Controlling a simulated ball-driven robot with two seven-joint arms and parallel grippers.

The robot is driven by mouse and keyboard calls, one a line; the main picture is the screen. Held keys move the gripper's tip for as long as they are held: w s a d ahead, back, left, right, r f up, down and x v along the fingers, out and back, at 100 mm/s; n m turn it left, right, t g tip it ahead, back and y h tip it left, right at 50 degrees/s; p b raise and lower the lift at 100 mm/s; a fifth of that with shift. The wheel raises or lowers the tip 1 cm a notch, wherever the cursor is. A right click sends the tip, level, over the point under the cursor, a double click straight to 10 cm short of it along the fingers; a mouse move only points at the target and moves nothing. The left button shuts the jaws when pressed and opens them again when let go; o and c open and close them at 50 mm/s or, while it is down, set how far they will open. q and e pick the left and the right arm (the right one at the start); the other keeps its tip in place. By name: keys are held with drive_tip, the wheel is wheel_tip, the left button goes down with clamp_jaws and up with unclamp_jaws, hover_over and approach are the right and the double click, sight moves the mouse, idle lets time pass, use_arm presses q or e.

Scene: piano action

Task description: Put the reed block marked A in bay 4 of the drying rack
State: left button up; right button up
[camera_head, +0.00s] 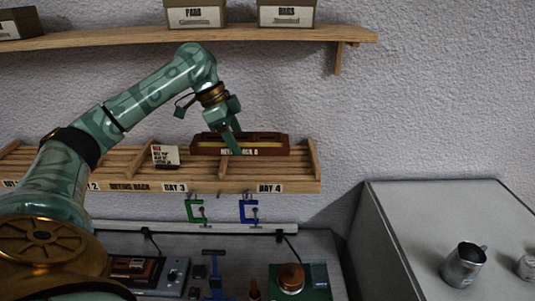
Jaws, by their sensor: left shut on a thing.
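The reed block (267,143) is a long dark red-brown piece with a pale strip along it. Its front lettering is partly covered by my finger, and I cannot read its end letter surely. My left gripper (232,145) reaches down from above and is shut on the block near its middle. The drying rack (215,187) is a slatted wooden shelf on the wall, with labels on its front edge. The block is at the bay 4 label's (269,188) end, reaching left past the divider towards bay 3. I cannot tell whether it touches the slats. My right gripper is not in view.
A small white card with red print (165,155) stands in bay 3. An upper shelf (200,38) with labelled boxes runs above. Green (196,210) and blue (248,210) clamps hang below the rack. A metal jug (464,264) stands on the right-hand grey surface.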

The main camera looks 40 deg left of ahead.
use_arm(q)
drive_tip(key=w+f, duration=0.3)
drive_tip(key=w, duration=0.5)
hover_over(271, 166)
drive_tip(key=s+a, duration=0.1)
drive_tip(key=s, duration=0.1)
wheel_tip(271, 166, down, 5)
drive_tip(key=shift+r+p, duration=0.1)
drive_tip(key=shift+p, duration=0.3)
drive_tip(key=shift+w+f, duration=0.5)
drive_tip(key=shift+f, duration=0.05)
drive_tip(key=shift+f+p, duration=0.3)
drive_tip(key=shift+f, duration=1.15)
drive_tip(key=o, duration=1.2)
drive_tip(key=shift+f, duration=0.1)
drive_tip(key=shift+c, duration=0.2)
drive_tip(key=shift+s, duration=0.1)
